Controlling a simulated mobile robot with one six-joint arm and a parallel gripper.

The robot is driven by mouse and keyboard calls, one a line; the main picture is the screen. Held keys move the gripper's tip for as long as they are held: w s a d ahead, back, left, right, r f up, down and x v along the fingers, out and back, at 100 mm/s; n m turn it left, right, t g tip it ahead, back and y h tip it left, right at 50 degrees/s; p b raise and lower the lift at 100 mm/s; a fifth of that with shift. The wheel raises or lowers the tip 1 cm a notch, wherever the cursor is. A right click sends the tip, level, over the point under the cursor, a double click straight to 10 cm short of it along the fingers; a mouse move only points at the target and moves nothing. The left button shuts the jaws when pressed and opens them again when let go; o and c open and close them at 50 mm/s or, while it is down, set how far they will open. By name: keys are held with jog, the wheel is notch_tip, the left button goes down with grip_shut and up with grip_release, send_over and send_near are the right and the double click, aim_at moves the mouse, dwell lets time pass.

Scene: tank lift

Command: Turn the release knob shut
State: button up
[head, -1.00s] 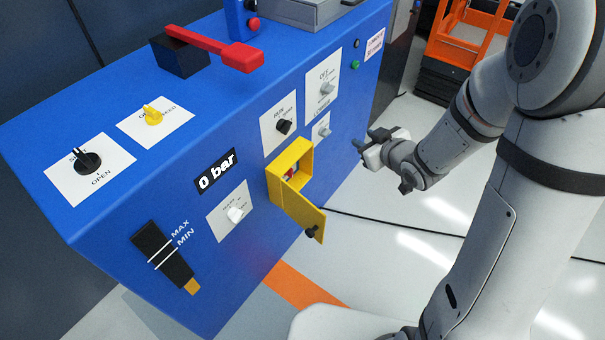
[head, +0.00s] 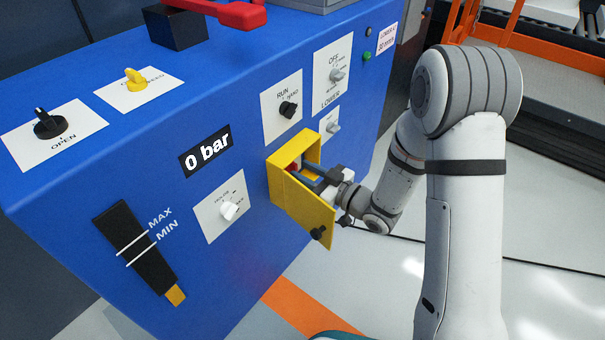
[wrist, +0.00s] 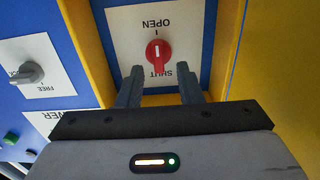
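The red release knob (wrist: 159,53) sits on a white plate (wrist: 124,48) inside the yellow box (head: 299,193) on the blue panel. In the wrist view the plate reads OPEN above the knob and SHUT below it, both upside down. In the head view my gripper (head: 310,177) reaches into the box and mostly hides the knob (head: 295,166).
The box's yellow door (head: 303,211) hangs open, close to my gripper. Other knobs sit nearby: a black RUN knob (head: 288,109), a grey LOWER knob (head: 332,127) and a white knob (head: 229,210). The display (head: 206,151) reads 0 bar. Open floor lies to the right.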

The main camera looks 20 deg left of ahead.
jog(key=shift+w+a, duration=0.25)
jog(key=shift+a, duration=0.4)
grip_shut()
jog(key=shift+d, duration=0.2)
jog(key=shift+a, duration=0.1)
